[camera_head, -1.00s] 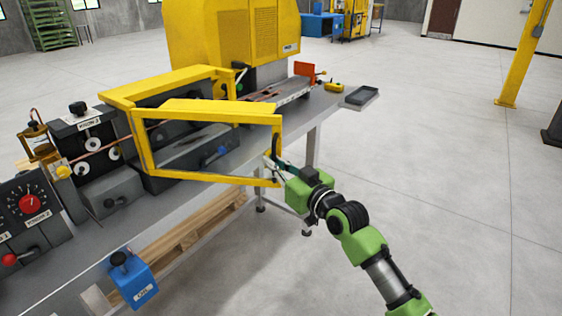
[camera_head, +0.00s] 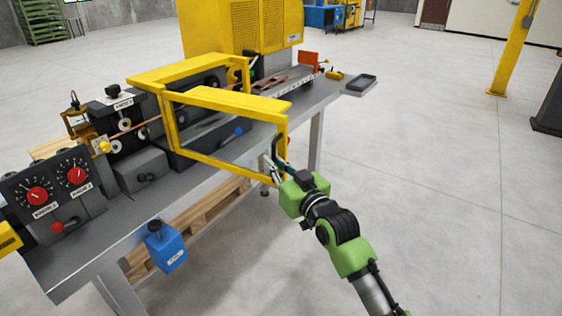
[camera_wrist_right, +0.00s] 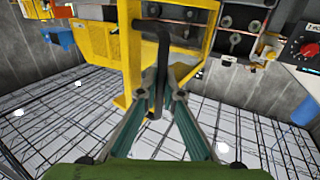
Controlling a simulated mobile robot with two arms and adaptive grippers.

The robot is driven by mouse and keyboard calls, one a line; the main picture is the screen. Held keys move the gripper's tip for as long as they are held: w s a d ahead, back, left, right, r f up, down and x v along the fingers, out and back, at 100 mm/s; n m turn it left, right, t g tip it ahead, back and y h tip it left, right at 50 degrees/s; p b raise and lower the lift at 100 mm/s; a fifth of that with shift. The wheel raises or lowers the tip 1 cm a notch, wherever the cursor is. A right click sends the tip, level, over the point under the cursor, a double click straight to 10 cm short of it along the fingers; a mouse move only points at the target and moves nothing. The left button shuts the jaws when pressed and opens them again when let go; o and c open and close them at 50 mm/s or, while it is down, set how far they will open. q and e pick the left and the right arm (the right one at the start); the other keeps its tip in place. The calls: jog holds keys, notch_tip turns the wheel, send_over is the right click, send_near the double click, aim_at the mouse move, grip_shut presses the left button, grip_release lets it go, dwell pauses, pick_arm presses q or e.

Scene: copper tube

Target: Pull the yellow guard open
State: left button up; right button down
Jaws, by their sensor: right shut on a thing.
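The yellow guard (camera_head: 229,101) is a hinged yellow frame on the bench machine. Its door panel stands swung out over the bench's front edge, at an angle to the fixed yellow frame (camera_head: 190,73). A dark handle (camera_head: 276,150) is on the door's free end. My right gripper (camera_head: 277,171) is at this handle, at the door's lower right corner. In the right wrist view the gripper's fingers (camera_wrist_right: 160,98) are closed around the dark handle (camera_wrist_right: 162,60), with the yellow guard (camera_wrist_right: 128,50) right behind it. My left gripper is not in view.
The grey bench (camera_head: 120,228) carries control boxes with red knobs (camera_head: 38,196) and rollers at left. A blue box (camera_head: 166,247) hangs at its front edge. A wooden pallet (camera_head: 190,230) lies below. The floor (camera_head: 430,200) to the right is open.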

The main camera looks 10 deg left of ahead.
dwell(0.3)
jog(key=c, duration=2.2)
grip_release()
jog(key=v, duration=1.2)
jog(key=shift+r, duration=0.1)
